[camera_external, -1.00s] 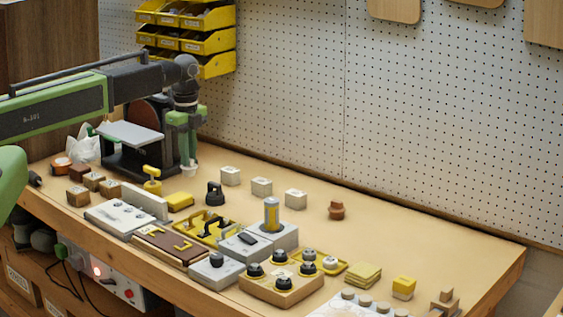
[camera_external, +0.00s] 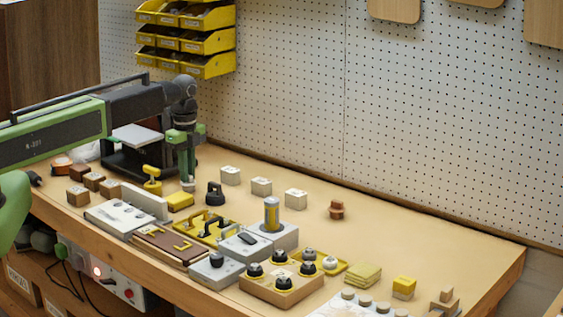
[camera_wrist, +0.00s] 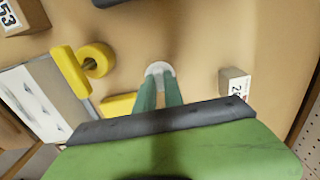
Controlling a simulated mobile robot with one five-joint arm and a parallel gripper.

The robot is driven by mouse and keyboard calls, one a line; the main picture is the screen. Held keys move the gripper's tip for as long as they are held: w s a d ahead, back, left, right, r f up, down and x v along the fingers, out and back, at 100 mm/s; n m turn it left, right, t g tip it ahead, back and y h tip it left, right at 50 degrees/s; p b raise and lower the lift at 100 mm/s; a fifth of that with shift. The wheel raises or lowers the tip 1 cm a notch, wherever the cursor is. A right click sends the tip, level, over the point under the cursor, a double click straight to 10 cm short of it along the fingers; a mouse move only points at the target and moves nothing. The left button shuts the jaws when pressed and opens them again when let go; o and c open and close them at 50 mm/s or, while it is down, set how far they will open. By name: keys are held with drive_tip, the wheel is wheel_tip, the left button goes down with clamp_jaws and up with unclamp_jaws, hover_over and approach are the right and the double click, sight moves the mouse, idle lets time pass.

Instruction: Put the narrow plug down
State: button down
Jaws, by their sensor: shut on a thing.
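My gripper (camera_external: 187,177) points straight down over the left back part of the bench, in front of the grey-topped machine. Its two green fingers are shut on a small pale round piece, which I take as the narrow plug (camera_external: 188,187). In the wrist view the plug (camera_wrist: 159,68) is a pale disc between the fingertips (camera_wrist: 160,88); the fingers hide much of it. The plug is upright and very low, at or just above the bench top (camera_external: 420,240). I cannot tell if it touches.
A yellow knobbed piece (camera_external: 152,176) and yellow block (camera_external: 180,200) stand close at the left and front. A black knobbed piece (camera_external: 214,193) stands to the right, before pale numbered blocks (camera_external: 230,176). The bench's back right is mostly clear.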

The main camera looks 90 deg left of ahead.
drive_tip(key=c, duration=1.5)
unclamp_jaws()
drive_tip(key=shift+f, duration=0.1)
drive_tip(key=shift+o, duration=0.2)
wheel_tip(320, 180, up, 12)
drive_tip(key=p, duration=1.2)
drive_tip(key=w+d+n, duration=0.2)
drive_tip(key=w+d, duration=0.1)
drive_tip(key=d, duration=1)
drive_tip(key=w+d+n, duration=0.2)
drive_tip(key=w+d, duration=0.2)
drive_tip(key=d, duration=0.8)
drive_tip(key=s+d+n, duration=0.3)
drive_tip(key=d+n, duration=0.2)
drive_tip(key=d, duration=1.7)
drive_tip(key=shift+d, duration=0.2)
